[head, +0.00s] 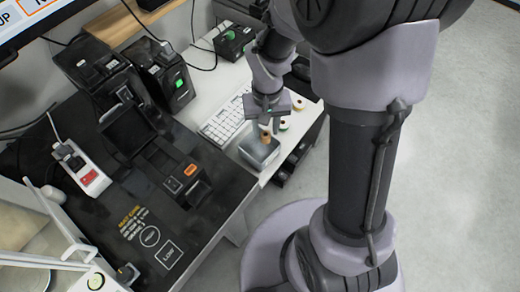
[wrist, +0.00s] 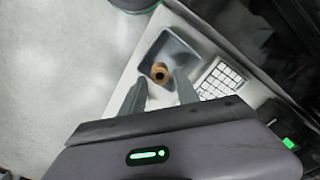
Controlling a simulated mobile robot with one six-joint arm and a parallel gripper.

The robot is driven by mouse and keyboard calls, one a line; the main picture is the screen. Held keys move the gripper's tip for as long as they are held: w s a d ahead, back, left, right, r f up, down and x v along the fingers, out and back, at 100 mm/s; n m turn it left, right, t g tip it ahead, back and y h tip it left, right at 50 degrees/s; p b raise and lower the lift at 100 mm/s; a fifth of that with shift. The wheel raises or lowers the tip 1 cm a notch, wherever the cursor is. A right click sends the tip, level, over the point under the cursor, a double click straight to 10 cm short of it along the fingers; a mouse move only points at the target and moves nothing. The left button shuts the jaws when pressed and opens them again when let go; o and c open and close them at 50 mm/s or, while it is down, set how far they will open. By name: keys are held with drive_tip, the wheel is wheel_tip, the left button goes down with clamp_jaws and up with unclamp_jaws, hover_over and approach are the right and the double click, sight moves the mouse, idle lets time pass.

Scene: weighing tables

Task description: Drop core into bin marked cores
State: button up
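The core (head: 265,134), a small brown tube with a dark hole, shows just below my gripper (head: 270,108) in the head view. In the wrist view the core (wrist: 159,73) lies within the outline of a grey open-topped bin (wrist: 186,50). My gripper's fingers (wrist: 161,78) are spread, with a gap visible on each side of the core. The grey bin (head: 262,158) stands at the near end of the white table. I cannot tell whether the core touches the bin's floor or is still above it. No marking on the bin is readable.
A white keyboard (head: 223,122) lies left of the bin. Small rolls (head: 284,124) stand to its right. A black table (head: 212,215) with a device (head: 150,150) and a power strip (head: 82,167) is at left. Grey floor (head: 460,190) is open at right.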

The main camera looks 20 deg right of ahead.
drive_tip(key=shift+o, duration=0.9)
wheel_tip(320, 180, up, 17)
drive_tip(key=p, duration=0.8)
drive_tip(key=shift+r, duration=0.2)
drive_tip(key=s+a+r+m+t+y, duration=0.1)
drive_tip(key=s+a+r+t, duration=0.1)
drive_tip(key=s+r, duration=0.3)
drive_tip(key=s+a+r+m+t+y+b, duration=0.1)
drive_tip(key=s+a+r+t, duration=0.1)
drive_tip(key=s+r, duration=0.3)
drive_tip(key=s+t, duration=0.1)
drive_tip(key=s, duration=0.2)
drive_tip(key=shift+r+m+t, duration=0.3)
drive_tip(key=shift+t, duration=0.1)
